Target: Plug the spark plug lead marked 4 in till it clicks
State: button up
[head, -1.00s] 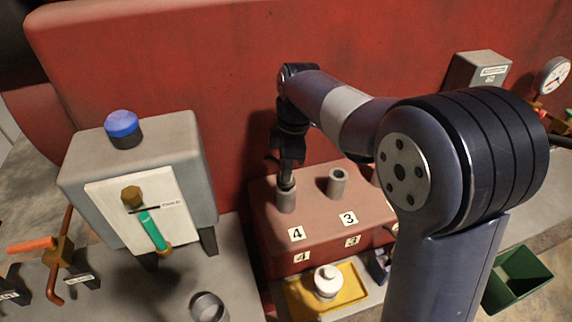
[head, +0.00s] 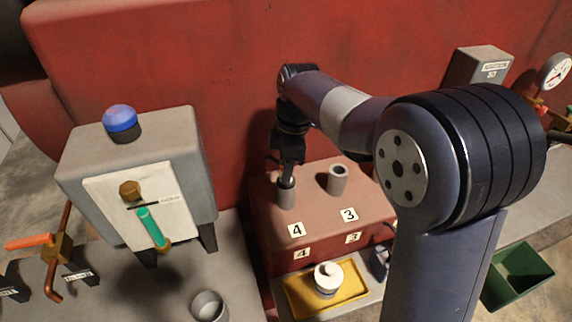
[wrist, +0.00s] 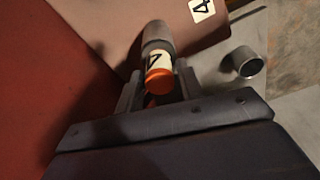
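The lead marked 4 (wrist: 158,65) shows in the wrist view with an orange end and a white label. It stands in line with the grey tube (wrist: 155,33) of post 4, its lower end at or inside the tube mouth. How deep it sits is hidden. My gripper (wrist: 160,82) has one finger on each side of the lead and appears shut on it. In the head view my gripper (head: 287,172) is directly over the post 4 tube (head: 287,195), and the lead is mostly hidden there.
The post 3 tube (head: 338,180) stands open just right on the red block (head: 263,222). A grey box with a blue dome (head: 121,122) stands left.

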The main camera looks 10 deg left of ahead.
jog(key=o, duration=0.3)
notch_tip(320, 180, up, 11)
jog(key=d, duration=0.1)
jog(key=shift+w+d, duration=0.15)
jog(key=shift+f, duration=0.15)
dwell(0.3)
jog(key=f, duration=0.3)
jog(key=a+f, duration=0.1)
jog(key=f, duration=0.6)
jog(key=shift+a+f, duration=0.15)
jog(key=shift+f, duration=0.1)
jog(key=shift+r+p, duration=0.3)
jog(key=shift+r, duration=0.1)
